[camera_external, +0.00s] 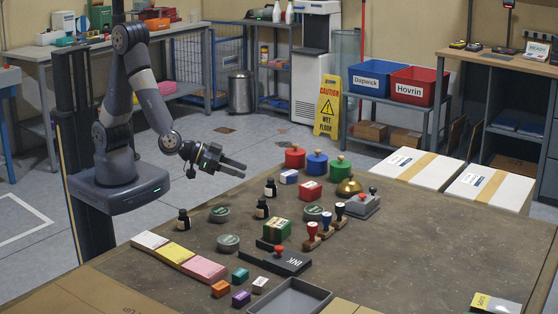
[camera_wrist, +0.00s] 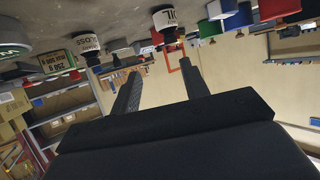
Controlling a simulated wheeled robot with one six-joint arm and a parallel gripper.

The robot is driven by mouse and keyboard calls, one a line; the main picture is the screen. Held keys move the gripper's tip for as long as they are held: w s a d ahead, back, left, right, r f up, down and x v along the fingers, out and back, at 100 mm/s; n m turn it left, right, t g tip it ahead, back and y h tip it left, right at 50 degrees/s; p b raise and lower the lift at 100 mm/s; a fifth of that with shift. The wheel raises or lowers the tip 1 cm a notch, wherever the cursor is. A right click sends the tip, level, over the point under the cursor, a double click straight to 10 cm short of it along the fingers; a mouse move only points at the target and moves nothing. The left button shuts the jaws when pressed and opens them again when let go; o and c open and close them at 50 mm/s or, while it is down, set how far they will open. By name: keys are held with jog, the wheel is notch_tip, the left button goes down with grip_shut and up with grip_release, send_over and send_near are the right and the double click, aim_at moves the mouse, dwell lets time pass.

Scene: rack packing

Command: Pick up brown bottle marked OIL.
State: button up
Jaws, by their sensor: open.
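The dark bottle marked OIL (camera_wrist: 166,18) shows upside down at the top of the wrist view, its white label facing me. It appears to be the farthest of the small dark bottles (camera_external: 270,188) in the external view. A similar bottle marked GLOSS (camera_wrist: 88,44) is to its left in the wrist view; it appears to be the middle bottle (camera_external: 262,208) outside. My gripper (camera_external: 240,169) is open and empty, raised near the bench's back left edge, pointing right. Its two fingers (camera_wrist: 158,72) are apart in the wrist view, with the OIL bottle beyond their tips.
A third dark bottle (camera_external: 183,220) stands near the left edge. Red (camera_external: 295,158), blue (camera_external: 317,164) and green (camera_external: 340,167) canisters stand behind. A green box (camera_external: 276,230), stamps (camera_external: 326,222) and round tins (camera_external: 219,214) crowd the middle. The bench's right side (camera_external: 430,240) is mostly clear.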

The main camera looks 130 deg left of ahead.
aim_at(268, 179)
jog(key=shift+s+a+f, duration=0.15)
jog(key=shift+s+a, duration=0.35)
jog(key=shift+a, duration=0.1)
jog(key=shift+a+f, duration=0.1)
jog(key=shift+a, duration=0.2)
jog(key=x, duration=1)
jog(key=shift+w+f+b, duration=0.1)
jog(key=shift+f+b, duration=0.05)
jog(key=shift+b, duration=0.2)
jog(key=shift+c, duration=0.4)
grip_shut()
